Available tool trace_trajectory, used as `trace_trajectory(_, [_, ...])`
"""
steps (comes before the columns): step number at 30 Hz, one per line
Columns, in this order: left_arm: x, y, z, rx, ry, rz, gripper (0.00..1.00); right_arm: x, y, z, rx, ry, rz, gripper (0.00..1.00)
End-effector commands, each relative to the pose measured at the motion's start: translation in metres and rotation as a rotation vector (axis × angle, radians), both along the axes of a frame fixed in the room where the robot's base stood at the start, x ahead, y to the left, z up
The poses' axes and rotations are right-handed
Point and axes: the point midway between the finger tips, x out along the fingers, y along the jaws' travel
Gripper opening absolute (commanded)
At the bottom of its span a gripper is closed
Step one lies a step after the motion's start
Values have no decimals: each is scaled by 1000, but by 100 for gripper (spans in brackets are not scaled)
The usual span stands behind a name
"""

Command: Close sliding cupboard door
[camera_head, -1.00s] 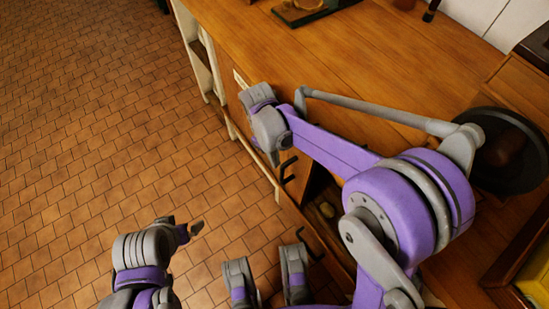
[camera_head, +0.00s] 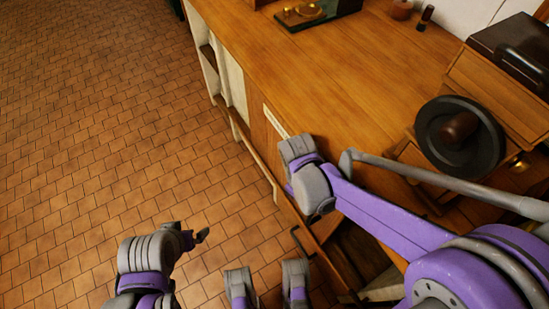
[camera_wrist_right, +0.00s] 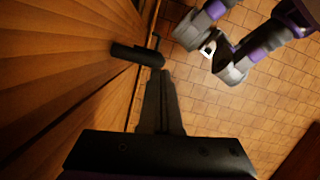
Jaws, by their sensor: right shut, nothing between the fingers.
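A dark opening (camera_head: 362,250) shows right of that handle. In the right wrist view, wooden panelling (camera_wrist_right: 55,60) fills the left side, and a black handle (camera_wrist_right: 137,55) sticks out from it. My right gripper (camera_wrist_right: 162,75) is shut and empty, its tips close beside the handle's end; contact cannot be told.
The wooden counter (camera_head: 350,75) is largely clear in the middle. A black round object with a brown knob (camera_head: 460,135) and a wooden drawer box (camera_head: 495,95) stand at its right. A dark-based brass item (camera_head: 310,12) is at the back. Tiled floor (camera_head: 90,120) lies open at left.

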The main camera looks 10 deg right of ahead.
Motion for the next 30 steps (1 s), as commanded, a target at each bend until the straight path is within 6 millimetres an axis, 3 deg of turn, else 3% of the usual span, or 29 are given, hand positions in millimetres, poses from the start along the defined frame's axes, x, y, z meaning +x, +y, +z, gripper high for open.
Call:
trace_trajectory(1, [0, 0, 5, 0, -2, 0, 100, -18, -8, 2, 0, 0, -2, 0])
trace_trajectory(6, [0, 0, 15, 0, -5, 0, 100, -74, -31, 2, -1, 0, -3, 0])
trace_trajectory(15, [0, 0, 33, 0, -11, 0, 100, -150, -62, 1, -1, 0, -3, 0])
trace_trajectory(22, [0, 0, 40, 0, -14, 0, 100, -182, -75, 0, 0, 0, -2, 0])
trace_trajectory(30, [0, 0, 42, 0, -14, 0, 100, -192, -80, -1, -1, 0, 0, 0])
